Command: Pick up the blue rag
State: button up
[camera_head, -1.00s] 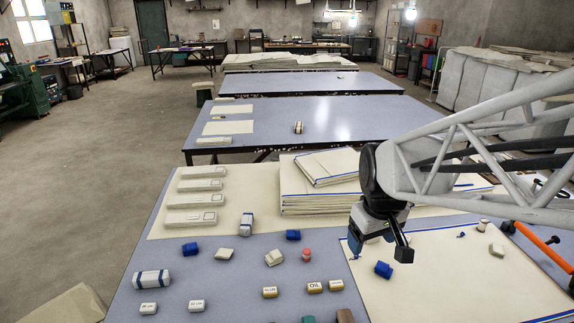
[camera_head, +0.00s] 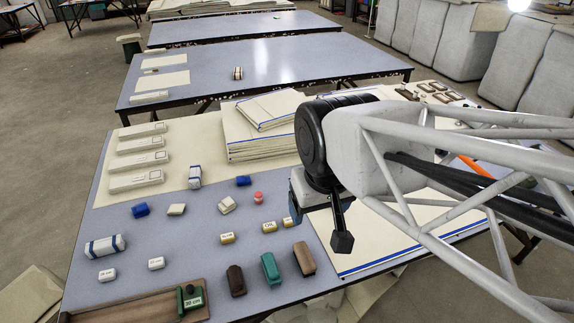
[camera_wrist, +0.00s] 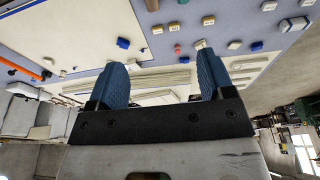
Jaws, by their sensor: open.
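A third, seen earlier on the right-hand cream sheet (camera_head: 360,262), is hidden by my arm in the head view. Which one is the rag I cannot tell. My gripper (camera_wrist: 161,80) is open and empty, its blue fingers apart; it hangs above the table in the head view (camera_head: 318,205).
Brown and green blocks (camera_head: 270,269) and a wooden tray (camera_head: 140,304) sit at the front. Bare table shows between them.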

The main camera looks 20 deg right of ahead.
jog(key=shift+o, duration=0.6)
jog(key=w+a+f+n+g, duration=0.1)
jog(key=w+f+n, duration=0.25)
jog(key=w, duration=1.15)
jog(key=w+a+f+n, duration=0.15)
jog(key=w+n, duration=0.35)
jog(key=w, duration=1.1)
jog(key=w+a+f+n, duration=0.1)
jog(key=w+f+n, duration=0.1)
jog(key=w+f, duration=0.6)
jog(key=w+a+f+n+g, duration=0.1)
jog(key=w+f+n, duration=0.2)
jog(key=w+f, duration=0.5)
jog(key=w+a+f+n, duration=0.1)
jog(key=w+f+n, duration=0.2)
jog(key=w+f, duration=0.5)
jog(key=shift+f+n+g, duration=0.25)
jog(key=shift+f+g, duration=0.05)
jog(key=shift+f, duration=0.4)
jog(key=shift+w+a+f, duration=0.1)
jog(key=shift+w+f, duration=0.15)
jog(key=shift+f, duration=0.15)
